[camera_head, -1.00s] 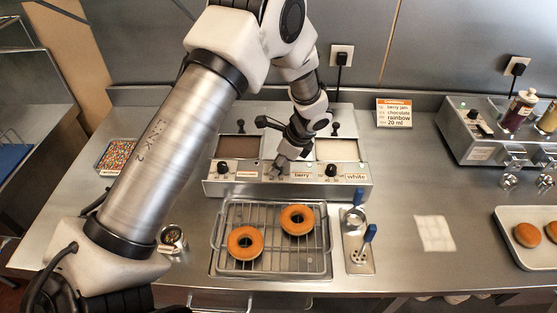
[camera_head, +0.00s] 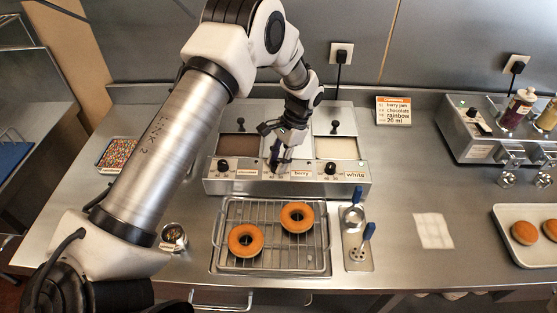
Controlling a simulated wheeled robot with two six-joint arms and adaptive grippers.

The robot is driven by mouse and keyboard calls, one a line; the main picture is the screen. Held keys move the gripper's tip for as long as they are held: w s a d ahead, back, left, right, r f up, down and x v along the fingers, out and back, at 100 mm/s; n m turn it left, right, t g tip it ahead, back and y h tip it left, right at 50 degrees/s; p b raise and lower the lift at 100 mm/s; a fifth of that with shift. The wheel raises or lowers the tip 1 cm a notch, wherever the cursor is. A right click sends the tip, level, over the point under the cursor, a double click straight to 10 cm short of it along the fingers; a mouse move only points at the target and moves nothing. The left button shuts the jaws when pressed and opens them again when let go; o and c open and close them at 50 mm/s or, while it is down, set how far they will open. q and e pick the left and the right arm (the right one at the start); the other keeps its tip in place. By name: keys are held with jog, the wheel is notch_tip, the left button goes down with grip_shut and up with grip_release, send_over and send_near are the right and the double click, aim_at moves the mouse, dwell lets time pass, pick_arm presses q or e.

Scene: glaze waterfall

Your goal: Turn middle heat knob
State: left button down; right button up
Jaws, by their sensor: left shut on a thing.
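The glaze warmer (camera_head: 212,187) is a steel box at the back of the counter, with a row of black heat knobs on its front panel. The left knob (camera_head: 222,166) and the right knob (camera_head: 330,168) show clearly. The middle heat knob, left of the "berry" label (camera_head: 301,173), is hidden behind my left gripper (camera_head: 275,162). My left gripper reaches down to the front panel there and is shut on that knob. The gripper also covers much of the middle glaze well. My right gripper is not in view.
Two ring doughnuts (camera_head: 245,240) lie on a wire rack (camera_head: 282,262) in front of the warmer. A sprinkle tray (camera_head: 117,154) is at the left, and a dispenser (camera_head: 475,135) at the back right. The right-centre counter is mostly clear.

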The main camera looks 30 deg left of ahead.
pick_arm(q)
jog(key=shift+s+f+n+h, duration=0.25)
jog(key=shift+n+h, duration=0.15)
jog(key=shift+n, duration=0.5)
jog(key=c, duration=0.8)
grip_release()
jog(key=shift+w+r, duration=0.1)
jog(key=shift+c, duration=0.2)
jog(key=shift+r, duration=0.1)
jog(key=a+v, duration=0.1)
jog(key=v, duration=1)
jog(key=shift+w+d+r, duration=0.3)
jog(key=shift+w+d, duration=0.15)
jog(key=shift+d, duration=0.05)
